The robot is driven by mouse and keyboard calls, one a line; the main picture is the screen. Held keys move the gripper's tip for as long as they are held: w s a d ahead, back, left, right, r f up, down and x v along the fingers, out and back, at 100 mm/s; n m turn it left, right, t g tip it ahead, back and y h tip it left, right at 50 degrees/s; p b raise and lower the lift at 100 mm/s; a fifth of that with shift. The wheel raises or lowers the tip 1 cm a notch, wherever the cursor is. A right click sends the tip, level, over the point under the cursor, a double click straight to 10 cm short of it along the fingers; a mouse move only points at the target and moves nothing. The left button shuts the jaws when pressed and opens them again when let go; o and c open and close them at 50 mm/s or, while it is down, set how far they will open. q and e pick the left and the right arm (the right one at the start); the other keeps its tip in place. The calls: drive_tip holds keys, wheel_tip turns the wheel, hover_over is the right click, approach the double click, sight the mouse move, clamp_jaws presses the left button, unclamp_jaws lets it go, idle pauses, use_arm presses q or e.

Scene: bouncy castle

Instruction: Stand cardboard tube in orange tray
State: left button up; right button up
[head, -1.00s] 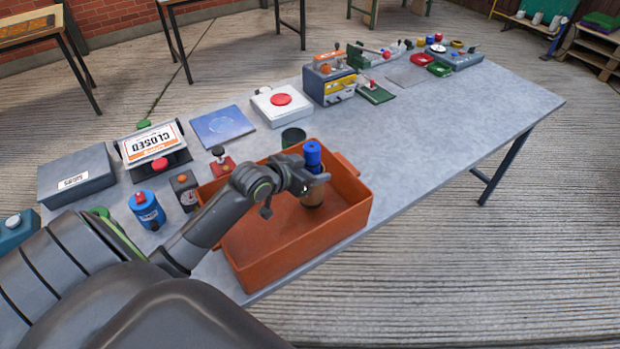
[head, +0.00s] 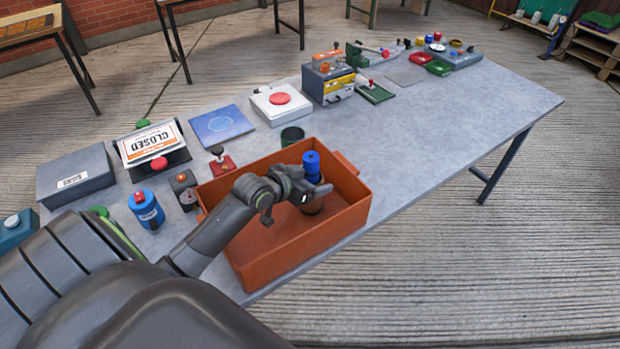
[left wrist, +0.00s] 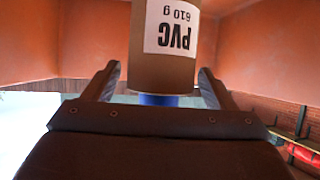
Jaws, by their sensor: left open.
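The cardboard tube is brown with a blue top (head: 311,165) and stands roughly upright inside the orange tray (head: 262,277), near its far right end. Its brown side with a white "PVC 610 g" label (left wrist: 174,25) fills the upper middle of the left wrist view. My left gripper (head: 313,191) is at the tube, just below the blue top in the head view. Its two fingers are apart on either side of the tube in the left wrist view, with gaps visible. My right gripper is not in view.
A dark green cup (head: 292,137) stands just behind the tray. A blue canister (head: 147,210) and a red-based stamp (head: 222,163) are to its left. A grey box (head: 75,177) and a closed sign (head: 152,146) stand further left.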

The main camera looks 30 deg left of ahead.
use_arm(q)
drive_tip(key=shift+r, duration=0.1)
drive_tip(key=shift+s+r, duration=0.1)
drive_tip(key=shift+s, duration=0.05)
drive_tip(key=v, duration=1.1)
drive_tip(key=shift+s, duration=0.3)
drive_tip(key=shift+r, duration=0.2)
